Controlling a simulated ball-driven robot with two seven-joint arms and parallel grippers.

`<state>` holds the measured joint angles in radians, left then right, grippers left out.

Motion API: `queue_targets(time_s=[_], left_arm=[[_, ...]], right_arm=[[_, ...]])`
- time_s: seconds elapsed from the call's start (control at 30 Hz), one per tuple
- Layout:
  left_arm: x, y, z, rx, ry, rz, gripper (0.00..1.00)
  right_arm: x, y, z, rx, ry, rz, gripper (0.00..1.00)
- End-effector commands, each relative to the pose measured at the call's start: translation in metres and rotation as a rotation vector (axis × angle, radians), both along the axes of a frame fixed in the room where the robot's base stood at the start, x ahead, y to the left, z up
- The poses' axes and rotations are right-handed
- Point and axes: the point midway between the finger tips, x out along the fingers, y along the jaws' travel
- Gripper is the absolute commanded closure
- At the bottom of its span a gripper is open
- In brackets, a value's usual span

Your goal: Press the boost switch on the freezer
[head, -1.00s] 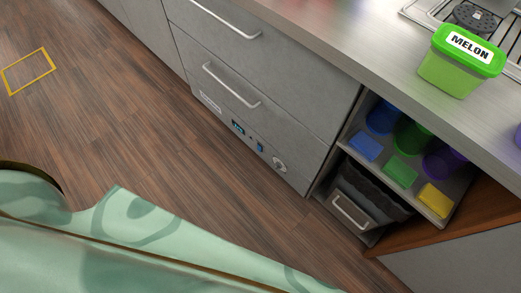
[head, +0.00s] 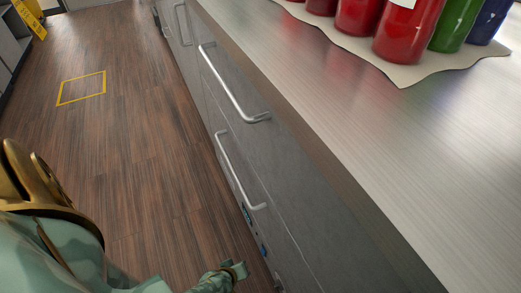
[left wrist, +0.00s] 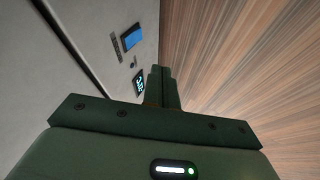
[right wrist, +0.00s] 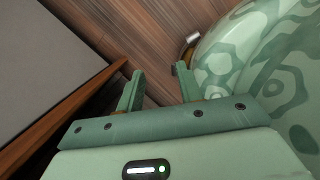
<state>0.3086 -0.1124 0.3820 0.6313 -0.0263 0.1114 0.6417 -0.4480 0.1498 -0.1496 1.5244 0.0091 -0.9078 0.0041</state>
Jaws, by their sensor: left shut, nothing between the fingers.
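The freezer is the grey drawer front (head: 255,150) with two long metal handles in the head view. Its low control panel is seen edge-on there, with a display (head: 247,214) and a blue switch (head: 263,249). In the left wrist view the blue switch (left wrist: 132,37) sits beside a dark label strip, with a small dark knob and a lit display (left wrist: 138,83) nearer my fingers. My left gripper (left wrist: 164,72) is shut and empty, beside the panel; its fingertips are apart from the switch in the picture. My right gripper (right wrist: 158,78) is open and empty, away from the panel.
A metal counter (head: 350,110) runs above the drawers, with red, green and blue bottles (head: 405,30) on a mat. Wooden floor (head: 150,150) with a yellow square outline (head: 82,88) lies open at left. A wood-edged cabinet (right wrist: 55,75) is left of my right gripper.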

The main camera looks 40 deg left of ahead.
Motion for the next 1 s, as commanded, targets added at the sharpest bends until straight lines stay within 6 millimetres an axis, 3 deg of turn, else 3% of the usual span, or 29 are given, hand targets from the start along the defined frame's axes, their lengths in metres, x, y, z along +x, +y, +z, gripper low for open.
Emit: queue_targets(time_s=[0.37,0.57,1.0], left_arm=[[0.001,0.0,-0.004,0.001,0.003,-0.003,1.0],[0.006,0.002,-0.015,0.002,0.006,-0.005,1.0],[0.026,0.008,-0.048,0.003,0.008,-0.005,1.0]], right_arm=[[0.006,0.0,0.002,-0.004,-0.006,0.005,0.64],[0.033,-0.001,0.018,-0.029,-0.031,0.035,0.64],[0.106,0.002,0.079,-0.077,-0.145,0.087,0.64]])
